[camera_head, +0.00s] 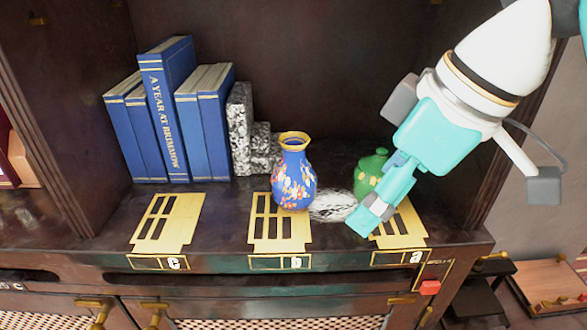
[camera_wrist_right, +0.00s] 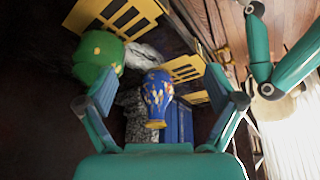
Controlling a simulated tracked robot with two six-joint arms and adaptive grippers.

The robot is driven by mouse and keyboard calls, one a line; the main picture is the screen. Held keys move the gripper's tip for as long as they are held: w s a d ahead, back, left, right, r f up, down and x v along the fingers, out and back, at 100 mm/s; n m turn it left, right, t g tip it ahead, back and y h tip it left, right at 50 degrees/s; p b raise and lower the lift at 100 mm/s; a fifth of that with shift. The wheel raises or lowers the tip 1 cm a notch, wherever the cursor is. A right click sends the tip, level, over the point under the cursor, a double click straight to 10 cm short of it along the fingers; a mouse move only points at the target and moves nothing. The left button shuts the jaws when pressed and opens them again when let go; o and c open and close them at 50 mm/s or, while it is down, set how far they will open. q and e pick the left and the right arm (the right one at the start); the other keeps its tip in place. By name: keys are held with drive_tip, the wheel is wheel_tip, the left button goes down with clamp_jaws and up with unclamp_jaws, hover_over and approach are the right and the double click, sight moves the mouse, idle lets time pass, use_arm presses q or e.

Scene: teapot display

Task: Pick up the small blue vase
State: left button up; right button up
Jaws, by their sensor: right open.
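The small blue vase (camera_head: 294,176) stands upright on the shelf at the yellow plate marked b, with a gold rim and a flowered belly. In the right wrist view the vase (camera_wrist_right: 158,92) shows upside down, between the fingers in the picture. My right gripper (camera_head: 370,210) comes in from the upper right, to the right of the vase and apart from it, in front of the green pot. Its two teal fingers are spread and empty in the right wrist view (camera_wrist_right: 160,84). My left gripper is not in view.
A green lidded pot (camera_head: 370,172) stands close behind my right gripper, partly hidden. A black-and-white speckled bookend (camera_head: 241,130) and several blue books (camera_head: 168,110) stand behind and left of the vase. Plate c (camera_head: 166,222) is bare. A cabinet wall (camera_head: 517,120) bounds the right side.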

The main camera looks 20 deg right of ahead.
sight(296, 181)
drive_tip(key=w+a, duration=0.1)
drive_tip(key=w, duration=0.1)
drive_tip(key=w+a+p, duration=0.1)
drive_tip(key=w+a, duration=0.1)
drive_tip(key=w, duration=0.1)
drive_tip(key=w+a+p, duration=0.1)
drive_tip(key=w+a, duration=0.1)
drive_tip(key=w, duration=0.1)
drive_tip(key=shift+a, duration=0.1)
drive_tip(key=x, duration=0.5)
drive_tip(key=shift+w+b, duration=0.15)
drive_tip(key=shift+b, duration=0.15)
drive_tip(key=shift+c, duration=0.3)
drive_tip(key=c, duration=1.3)
drive_tip(key=shift+r, duration=0.1)
